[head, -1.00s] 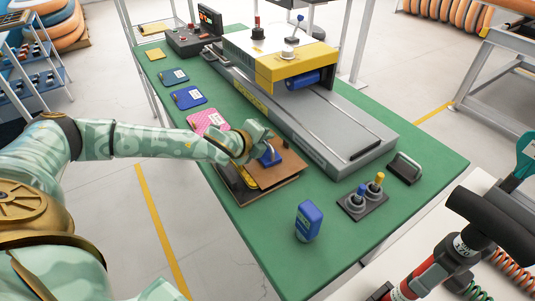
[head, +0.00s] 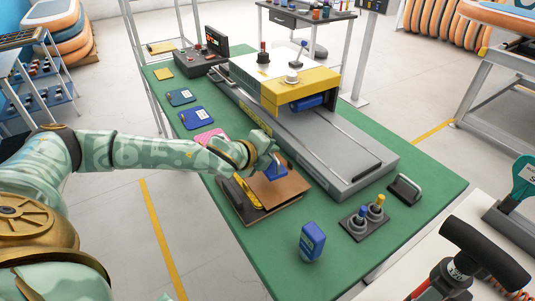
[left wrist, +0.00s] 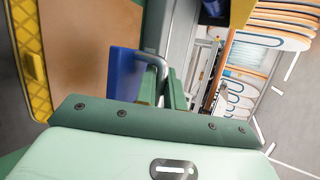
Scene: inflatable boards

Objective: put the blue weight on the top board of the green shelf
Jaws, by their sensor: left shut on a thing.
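My left gripper (head: 268,157) is shut on the blue weight (head: 277,167) over the brown board on the green-topped table. In the left wrist view the blue weight (left wrist: 124,76) shows as a flat blue block with a metal loop handle, and the green fingers of the gripper (left wrist: 162,90) close on that handle. I cannot tell whether the weight touches the brown board beneath it. No shelf that is clearly green shows in these views. My right gripper is not in view.
The brown board (head: 284,188) lies beside a grey press with a yellow head (head: 296,90). A blue container (head: 312,240), a two-knob box (head: 364,218) and a black-handled block (head: 405,188) stand on the green table top (head: 262,245). A blue rack (head: 48,92) stands left.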

